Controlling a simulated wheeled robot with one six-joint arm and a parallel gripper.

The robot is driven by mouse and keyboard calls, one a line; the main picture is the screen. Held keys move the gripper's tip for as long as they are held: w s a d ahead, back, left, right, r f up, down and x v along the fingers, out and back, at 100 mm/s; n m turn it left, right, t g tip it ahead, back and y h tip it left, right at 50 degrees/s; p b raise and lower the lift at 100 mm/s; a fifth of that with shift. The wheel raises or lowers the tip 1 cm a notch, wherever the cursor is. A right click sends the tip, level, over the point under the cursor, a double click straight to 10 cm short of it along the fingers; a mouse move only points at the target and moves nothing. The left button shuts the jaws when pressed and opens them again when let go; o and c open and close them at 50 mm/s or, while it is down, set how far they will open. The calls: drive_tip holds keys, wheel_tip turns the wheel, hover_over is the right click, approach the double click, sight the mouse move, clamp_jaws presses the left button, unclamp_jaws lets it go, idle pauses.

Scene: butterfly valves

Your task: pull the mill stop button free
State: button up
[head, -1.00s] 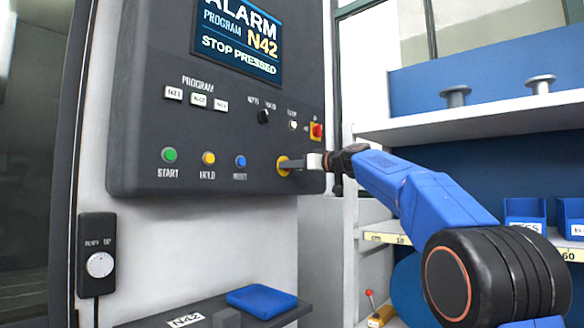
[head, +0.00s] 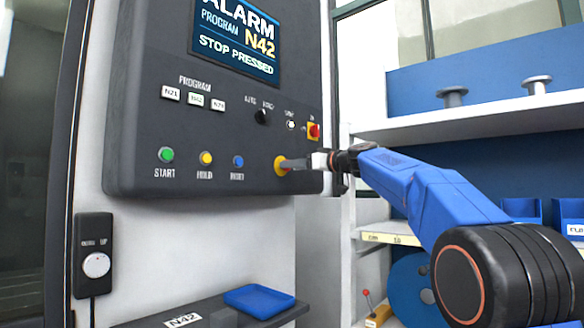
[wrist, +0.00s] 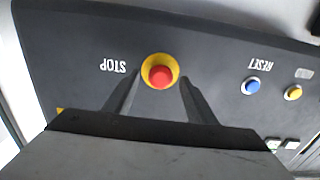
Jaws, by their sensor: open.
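The mill stop button is a red mushroom head on a yellow ring; in the wrist view the red head (wrist: 161,76) lies between and just beyond the tips of my gripper (wrist: 157,88). In the head view the yellow ring (head: 279,165) shows at the lower right of the dark control panel, with the red head hidden behind my fingers. My gripper (head: 293,164) is open, its fingers one on each side of the button and not visibly touching it. The panel screen (head: 236,40) reads ALARM, PROGRAM N42, STOP PRESSED.
Start (head: 166,155), hold (head: 206,158) and reset (head: 238,161) buttons sit left of the stop button. A red knob on a yellow plate (head: 314,131) is above right. A ledge with a blue tray (head: 259,301) is below. Shelves (head: 470,119) stand at right.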

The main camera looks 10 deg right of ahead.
drive_tip(key=v, duration=1.5)
drive_tip(key=shift+s+d, duration=0.2)
drive_tip(key=shift+s, duration=0.15)
